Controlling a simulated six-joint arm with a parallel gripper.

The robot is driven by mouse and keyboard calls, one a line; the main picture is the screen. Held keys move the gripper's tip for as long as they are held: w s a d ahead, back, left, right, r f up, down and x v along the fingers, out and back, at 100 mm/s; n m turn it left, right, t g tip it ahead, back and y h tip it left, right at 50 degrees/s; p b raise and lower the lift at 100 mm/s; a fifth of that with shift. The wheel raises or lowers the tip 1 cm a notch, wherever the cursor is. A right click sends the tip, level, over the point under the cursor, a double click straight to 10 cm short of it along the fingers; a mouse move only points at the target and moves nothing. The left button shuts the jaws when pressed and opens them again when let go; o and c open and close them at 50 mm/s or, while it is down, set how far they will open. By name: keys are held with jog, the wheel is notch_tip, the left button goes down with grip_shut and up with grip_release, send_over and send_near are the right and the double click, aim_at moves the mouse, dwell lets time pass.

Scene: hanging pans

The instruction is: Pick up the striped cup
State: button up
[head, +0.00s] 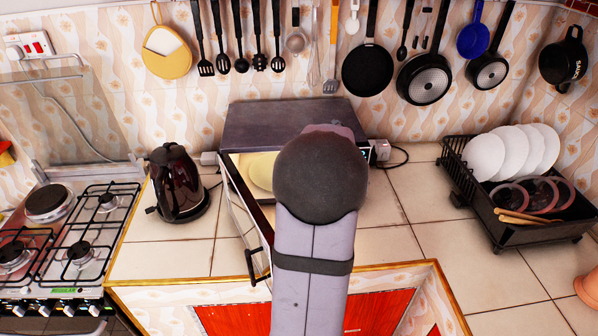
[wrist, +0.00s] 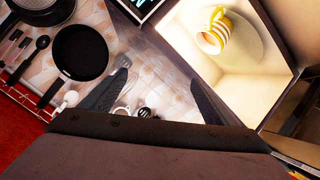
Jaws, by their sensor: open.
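The striped cup (wrist: 213,36), yellow and white, is in the wrist view inside the lit microwave (wrist: 278,68), at upper right. It appears to rest on the pale round turntable plate (wrist: 245,48). In the head view the microwave (head: 270,122) has its door open, and my arm hides the cup. My gripper (wrist: 158,75) is open and empty, its two dark fingers spread apart. In the wrist view the cup is up and to the right of the fingers, apart from them. The head view does not show the fingers.
The open microwave door (head: 245,220) stands out at the left of my arm. A dark kettle (head: 178,183) is further left, beside the gas stove (head: 68,240). A dish rack (head: 530,215) with plates is at right. Pans and utensils hang above. The counter right of my arm is clear.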

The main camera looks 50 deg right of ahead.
notch_tip(320, 180, down, 9)
jog(key=s+a+t+y+b, duration=0.1)
jog(key=a+b, duration=0.1)
jog(key=b, duration=0.1)
jog(key=w+f+m+t+y+b, duration=0.1)
jog(key=w+f+m+t+b, duration=0.25)
jog(key=w+f+b, duration=0.35)
jog(key=s+d+r+n+t+p, duration=0.1)
jog(key=s+d+r+t+p, duration=0.15)
jog(key=r, duration=0.25)
jog(key=shift+t+y, duration=0.3)
jog(key=shift+y, duration=0.1)
jog(key=shift+w+d+f+p, duration=0.25)
jog(key=shift+w+f, duration=0.05)
jog(key=shift+f, duration=1.1)
jog(key=shift+w+d+f+p, duration=0.2)
jog(key=shift+w+d+f, duration=0.15)
jog(key=shift+f, duration=1)
jog(key=shift+w+d+f+p, duration=0.2)
jog(key=shift+w+f+p, duration=0.1)
jog(key=shift+f, duration=1.1)
jog(key=shift+p+x, duration=0.7)
jog(key=shift+x, duration=1.8)
jog(key=shift+r, duration=0.1)
jog(key=c, duration=1.4)
jog(key=shift+s+a+r+b, duration=0.2)
jog(key=shift+r+b, duration=0.15)
jog(key=shift+b, duration=0.15)
